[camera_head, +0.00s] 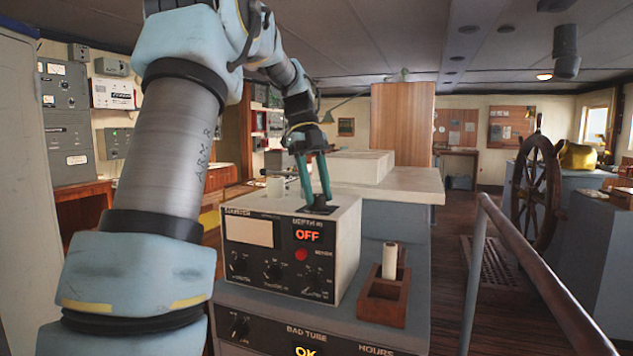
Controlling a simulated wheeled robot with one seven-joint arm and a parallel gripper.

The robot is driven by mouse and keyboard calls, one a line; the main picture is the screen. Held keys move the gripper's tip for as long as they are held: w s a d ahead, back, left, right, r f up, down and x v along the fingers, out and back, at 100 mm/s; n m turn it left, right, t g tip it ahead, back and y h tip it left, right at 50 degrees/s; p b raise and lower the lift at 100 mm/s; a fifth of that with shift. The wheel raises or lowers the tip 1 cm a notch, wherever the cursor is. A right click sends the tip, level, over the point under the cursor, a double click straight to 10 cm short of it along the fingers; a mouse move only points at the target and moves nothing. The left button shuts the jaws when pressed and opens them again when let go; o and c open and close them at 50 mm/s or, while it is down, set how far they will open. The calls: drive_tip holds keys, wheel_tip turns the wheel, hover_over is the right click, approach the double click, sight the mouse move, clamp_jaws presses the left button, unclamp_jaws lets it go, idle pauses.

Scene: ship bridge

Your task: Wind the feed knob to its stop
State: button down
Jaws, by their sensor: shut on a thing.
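A white instrument box (345,235) stands on a blue-grey cabinet, with a red "OFF" display, a red button and several black knobs on its front. My gripper (319,199) reaches down from above onto the top of this box. Its two teal fingers are shut on a small dark part, the feed knob (319,209), at the box's top. The fingers partly cover the knob, and I cannot tell its turn angle.
A wooden holder (383,304) with a white roll (390,260) stands right of the box.

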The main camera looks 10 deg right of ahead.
drive_tip(key=m+y+p, duration=0.1)
drive_tip(key=m+p, duration=0.1)
drive_tip(key=m, duration=0.1)
drive_tip(key=m+y+p, duration=0.1)
drive_tip(key=m+p, duration=0.1)
drive_tip(key=m, duration=0.1)
drive_tip(key=shift+d+r, duration=0.15)
drive_tip(key=shift+r, duration=0.05)
drive_tip(key=shift+d+f+m+y+p, duration=0.15)
drive_tip(key=shift+m+y+p, duration=0.75)
drive_tip(key=shift+m+p, duration=0.95)
drive_tip(key=shift+m, duration=0.35)
drive_tip(key=shift+c, duration=2.3)
unclamp_jaws()
drive_tip(key=b+v, duration=0.1)
drive_tip(key=v, duration=0.9)
drive_tip(key=shift+r, duration=0.3)
